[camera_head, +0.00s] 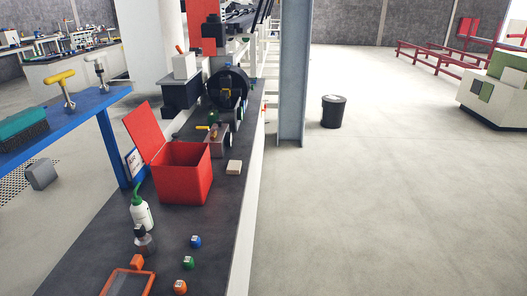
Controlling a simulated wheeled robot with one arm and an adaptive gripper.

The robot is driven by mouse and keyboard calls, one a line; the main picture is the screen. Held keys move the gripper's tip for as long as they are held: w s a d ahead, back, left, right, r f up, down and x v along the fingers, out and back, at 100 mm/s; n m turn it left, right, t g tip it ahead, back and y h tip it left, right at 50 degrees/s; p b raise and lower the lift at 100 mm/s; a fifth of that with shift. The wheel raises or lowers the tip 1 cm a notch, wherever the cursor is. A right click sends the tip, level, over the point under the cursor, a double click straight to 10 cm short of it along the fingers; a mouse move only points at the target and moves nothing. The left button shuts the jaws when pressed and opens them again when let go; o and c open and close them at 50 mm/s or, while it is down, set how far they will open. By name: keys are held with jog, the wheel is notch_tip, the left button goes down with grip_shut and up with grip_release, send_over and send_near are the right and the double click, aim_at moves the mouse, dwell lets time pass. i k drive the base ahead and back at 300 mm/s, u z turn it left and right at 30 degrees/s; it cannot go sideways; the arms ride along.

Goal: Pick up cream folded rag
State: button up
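The cream folded rag (234,167) appears to be the small, flat, cream block lying on the dark bench top (215,225), just right of the open red box (182,175). It is near the bench's right edge and looks apart from the box. Its top and near side are in clear view. My gripper does not show in this view, so nothing can be seen of its fingers or of anything in it.
A white bottle with a green nozzle (142,212) and several small coloured pieces stand nearer on the bench. A black wheel (228,88) stands farther back. A grey column (294,75) and black bin (333,111) are right of the bench. Open floor (390,200) lies right.

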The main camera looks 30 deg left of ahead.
aim_at(234, 167)
jog(key=i, duration=2.9)
jog(key=u, duration=4)
jog(key=i, duration=1)
